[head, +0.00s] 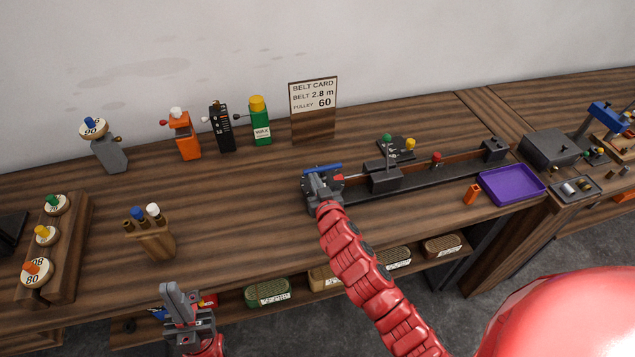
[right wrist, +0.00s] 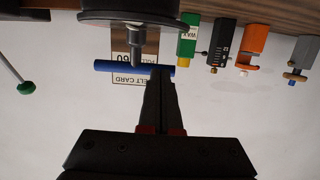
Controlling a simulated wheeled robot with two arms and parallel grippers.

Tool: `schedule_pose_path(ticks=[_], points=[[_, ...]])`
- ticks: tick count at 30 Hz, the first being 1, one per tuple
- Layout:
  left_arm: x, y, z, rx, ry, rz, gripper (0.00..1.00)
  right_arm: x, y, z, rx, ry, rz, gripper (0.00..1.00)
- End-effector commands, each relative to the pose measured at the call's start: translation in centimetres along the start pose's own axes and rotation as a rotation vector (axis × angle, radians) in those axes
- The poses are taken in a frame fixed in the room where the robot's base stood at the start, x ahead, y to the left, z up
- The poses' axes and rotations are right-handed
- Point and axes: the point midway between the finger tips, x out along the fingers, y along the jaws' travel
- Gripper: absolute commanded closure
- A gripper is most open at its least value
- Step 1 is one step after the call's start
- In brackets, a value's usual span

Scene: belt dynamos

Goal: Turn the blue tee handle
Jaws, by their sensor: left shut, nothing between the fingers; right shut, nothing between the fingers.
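The blue tee handle (head: 322,169) is a straight blue bar at the left end of the long dark belt rig on the bench. In the right wrist view the bar (right wrist: 115,66) lies nearly level, crossing a grey shaft under a dark round part. My right gripper (head: 324,184) is at the handle. Its closed fingers (right wrist: 160,76) overlap the bar right of the shaft in the wrist view; I cannot tell whether they touch it. The fingers hide part of the bar. My left gripper (head: 172,290) is shut and empty, low at the bench's front edge, away from the handle.
The belt rig's rail (head: 437,174) runs right from the handle, with a green-knobbed lever (head: 387,139). A purple tray (head: 511,185) and orange block (head: 472,194) lie at right. A belt card (head: 313,98) and several tools stand behind.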

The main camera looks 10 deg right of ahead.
Motion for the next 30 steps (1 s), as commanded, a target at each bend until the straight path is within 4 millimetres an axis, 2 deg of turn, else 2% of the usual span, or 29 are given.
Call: schedule_pose_path(ticks=[14,17,24,27,30], points=[[-0.1,0.0,0.0,0.0,0.0,0.0,1.0,0.3,0.0,0.1,0.0,0.001,0.002,1.0],[-1.1,0.1,0.2,0.0,0.0,0.0,1.0,0.6,-0.2,0.3,0.003,0.004,0.011,1.0],[-5.1,0.2,0.9,0.0,0.0,0.0,1.0,1.5,-0.4,0.7,0.016,0.006,0.075,1.0],[-5.8,0.3,1.0,0.0,0.0,0.0,1.0,1.5,-0.4,0.3,0.02,0.005,0.096,1.0],[-5.6,0.3,0.9,0.0,0.0,0.0,1.0,1.4,-0.3,0.0,0.02,0.0,0.104,1.0]])
